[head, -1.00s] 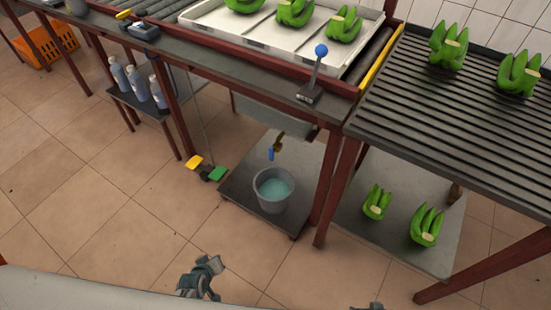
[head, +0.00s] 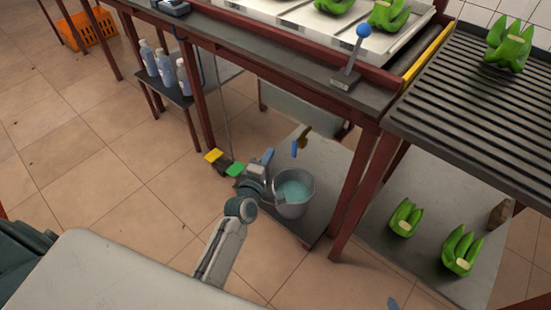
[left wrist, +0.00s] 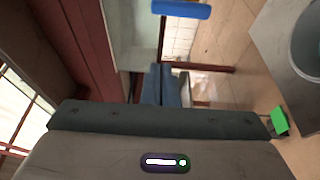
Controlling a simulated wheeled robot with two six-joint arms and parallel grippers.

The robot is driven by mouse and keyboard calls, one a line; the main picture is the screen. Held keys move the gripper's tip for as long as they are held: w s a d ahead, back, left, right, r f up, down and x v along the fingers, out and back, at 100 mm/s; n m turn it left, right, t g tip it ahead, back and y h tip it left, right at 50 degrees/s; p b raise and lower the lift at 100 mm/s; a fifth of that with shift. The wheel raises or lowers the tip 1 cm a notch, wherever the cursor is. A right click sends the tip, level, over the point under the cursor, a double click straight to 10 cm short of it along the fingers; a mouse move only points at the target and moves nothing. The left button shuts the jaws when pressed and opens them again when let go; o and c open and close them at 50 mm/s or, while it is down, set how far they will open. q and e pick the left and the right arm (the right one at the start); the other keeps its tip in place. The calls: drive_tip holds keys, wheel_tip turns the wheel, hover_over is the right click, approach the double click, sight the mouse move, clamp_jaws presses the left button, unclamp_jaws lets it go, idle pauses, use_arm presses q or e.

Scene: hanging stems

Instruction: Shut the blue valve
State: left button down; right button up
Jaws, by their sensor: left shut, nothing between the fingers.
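The blue valve (head: 295,148) is a small blue handle hanging down from a brass tap (head: 304,132) under the metal sink, above the bucket. Its blue handle also shows at the top of the left wrist view (left wrist: 182,9). My left gripper (head: 267,155) is shut and empty. In the head view it appears left of the valve, with a visible gap, near the bucket's left rim. Its dark fingers (left wrist: 160,84) point towards the middle of the left wrist view. A small tip at the bottom edge of the head view seems to be my right gripper (head: 393,303); the rest is hidden.
A grey bucket (head: 293,210) with water stands on the low shelf below the tap. Yellow (head: 213,156) and green (head: 235,170) pedals are by my left gripper. A red table leg (head: 362,190) stands to the right. A blue-knobbed lever (head: 355,55) is above.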

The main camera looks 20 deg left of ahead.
sight(297, 147)
use_arm(q)
drive_tip(key=w+d, duration=0.3)
drive_tip(key=w, duration=0.2)
drive_tip(key=shift+w+d, duration=0.35)
drive_tip(key=shift+d, duration=0.05)
drive_tip(key=shift+f, duration=0.1)
